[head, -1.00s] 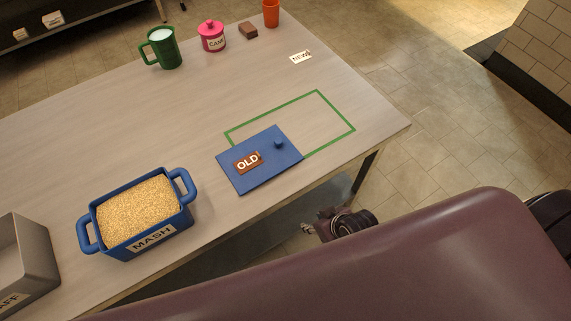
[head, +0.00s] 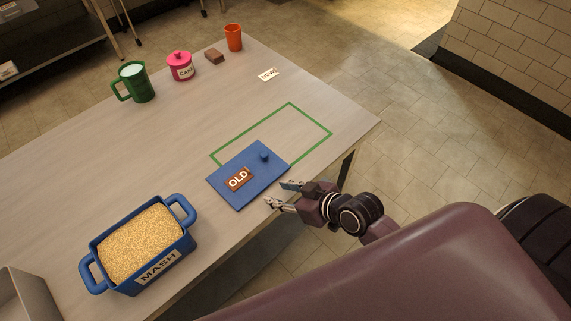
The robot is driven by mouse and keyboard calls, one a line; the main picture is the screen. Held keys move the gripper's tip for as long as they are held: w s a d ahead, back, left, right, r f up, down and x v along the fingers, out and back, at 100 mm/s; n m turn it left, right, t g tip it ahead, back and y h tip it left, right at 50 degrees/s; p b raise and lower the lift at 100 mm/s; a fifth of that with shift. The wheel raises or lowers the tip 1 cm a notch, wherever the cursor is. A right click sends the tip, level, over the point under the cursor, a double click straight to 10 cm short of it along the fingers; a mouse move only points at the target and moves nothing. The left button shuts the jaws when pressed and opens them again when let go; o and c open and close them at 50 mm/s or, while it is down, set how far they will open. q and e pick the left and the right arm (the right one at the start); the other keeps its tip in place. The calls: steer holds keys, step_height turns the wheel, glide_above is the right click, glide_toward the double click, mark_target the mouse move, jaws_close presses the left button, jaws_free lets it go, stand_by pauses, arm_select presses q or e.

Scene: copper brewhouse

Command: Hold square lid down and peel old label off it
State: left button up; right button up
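The square blue lid (head: 228,193) lies flat on the table, partly over the near-left part of a green outline (head: 311,117). It has a small blue knob (head: 264,155) near its far-right side. My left gripper is not in view.
A blue MASH tub (head: 140,245) full of grain stands at the near left, beside a grey bin (head: 22,300). A white NEW label (head: 268,74), brown block (head: 214,56), pink jar (head: 180,67), green mug (head: 133,82) and orange cup (head: 234,38) are at the back. The table (head: 85,165) is clear mid-left.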

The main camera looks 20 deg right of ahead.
mark_target(267, 157)
steer(key=w+d+r+t, duration=0.1)
steer(key=w, duration=0.1)
steer(key=w+d+t, duration=0.1)
steer(key=w, duration=0.1)
steer(key=w+d+r+t, duration=0.1)
steer(key=w, duration=0.1)
steer(key=shift+w+d+r+m, duration=0.15)
steer(key=shift+d+r+m, duration=0.15)
steer(key=shift+d, duration=0.1)
steer(key=shift+w, duration=0.3)
steer(key=shift+p+x, duration=0.45)
steer(key=shift+x, duration=3.1)
steer(key=shift+a, duration=0.1)
steer(key=shift+c, duration=0.4)
jaws_close()
steer(key=shift+s+f, duration=0.15)
steer(key=shift+f, duration=0.05)
steer(key=c, duration=0.7)
jaws_free()
steer(key=shift+c, duration=0.2)
jaws_close()
